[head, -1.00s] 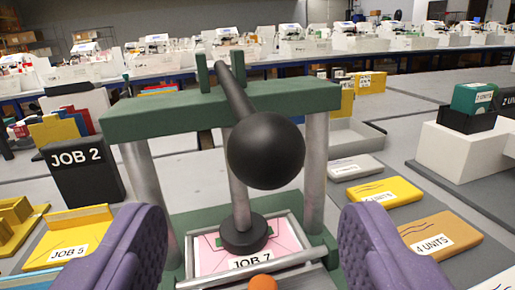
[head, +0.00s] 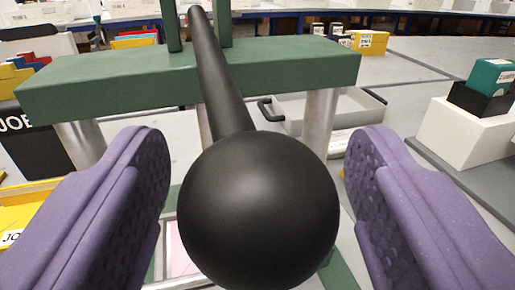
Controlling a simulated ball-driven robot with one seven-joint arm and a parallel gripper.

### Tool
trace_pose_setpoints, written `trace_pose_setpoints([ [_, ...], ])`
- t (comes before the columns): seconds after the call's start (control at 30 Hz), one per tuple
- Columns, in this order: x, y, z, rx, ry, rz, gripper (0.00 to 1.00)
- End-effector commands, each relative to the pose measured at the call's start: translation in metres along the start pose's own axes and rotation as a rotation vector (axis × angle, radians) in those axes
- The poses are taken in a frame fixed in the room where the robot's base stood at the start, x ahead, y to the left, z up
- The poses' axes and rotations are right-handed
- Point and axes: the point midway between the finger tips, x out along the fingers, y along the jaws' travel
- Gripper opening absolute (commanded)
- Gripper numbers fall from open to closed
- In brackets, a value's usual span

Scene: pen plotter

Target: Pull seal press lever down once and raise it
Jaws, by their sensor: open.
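The seal press has a green crossbar (head: 110,82) on metal posts, with a black lever (head: 222,85) pivoting between green uprights at the top. The lever slopes toward me and ends in a large black ball knob (head: 258,210). My gripper (head: 262,205) is open, with one purple finger to the left of the ball and one to the right. I see gaps on both sides, so neither finger appears to touch it. The press plunger is mostly hidden behind the ball and lever. A bit of pink sheet (head: 180,255) shows at the press base.
A grey tray (head: 290,108) with dark handles lies behind the right post. A white block (head: 465,135) carries a black holder with a green box (head: 492,78) at right. A black job box (head: 35,145) and yellow items stand at left.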

Motion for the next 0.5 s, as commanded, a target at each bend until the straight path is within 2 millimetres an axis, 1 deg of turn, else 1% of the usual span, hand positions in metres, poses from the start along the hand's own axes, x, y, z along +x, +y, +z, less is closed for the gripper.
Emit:
trace_pose_setpoints([
  [0.07,-0.0001,0.0001,-0.0002,0.000,0.000,0.000,0.69],
  [0.1,-0.0001,0.0001,-0.0003,0.000,0.000,0.000,0.66],
  [0.17,-0.0002,0.0001,-0.0003,0.000,0.000,0.000,0.52],
  [0.2,-0.0002,0.0001,-0.0003,0.000,0.000,0.000,0.43],
  [0.27,-0.0002,0.0001,-0.0002,0.000,0.000,0.000,0.29],
  [0.3,-0.0002,0.0001,-0.0002,0.000,0.000,0.000,0.20],
  [0.4,-0.0003,0.0001,-0.0002,0.000,0.000,0.000,0.00],
  [0.5,-0.0003,0.0001,-0.0005,0.000,0.000,0.000,0.00],
])
